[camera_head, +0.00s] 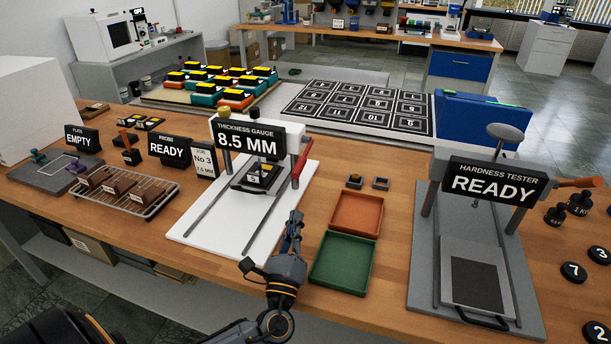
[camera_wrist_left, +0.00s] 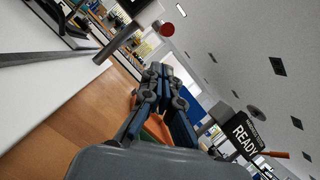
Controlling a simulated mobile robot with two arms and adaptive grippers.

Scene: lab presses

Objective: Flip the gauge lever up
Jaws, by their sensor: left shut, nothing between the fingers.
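The thickness gauge (camera_head: 190,232) is a white-based press whose display reads 8.5 MM. Its red lever (camera_head: 301,164) is on the right post and slants down toward the front. In the left wrist view, a round red end (camera_wrist_left: 167,29) shows beyond and above the fingers; it looks like the lever's end. A small block with a yellow top (camera_head: 262,172) sits on the gauge's stage. My left gripper (camera_head: 295,215) is shut and empty, below and in front of the lever, apart from it. Its fingers also show together in the left wrist view (camera_wrist_left: 162,72).
An orange tray (camera_head: 357,213) and a green tray (camera_head: 343,262) lie right of my left gripper. The hardness tester (camera_head: 425,270), reading READY, stands farther right. A wire rack (camera_head: 150,208) with brown blocks is at left. Bare wood separates the trays from the tester.

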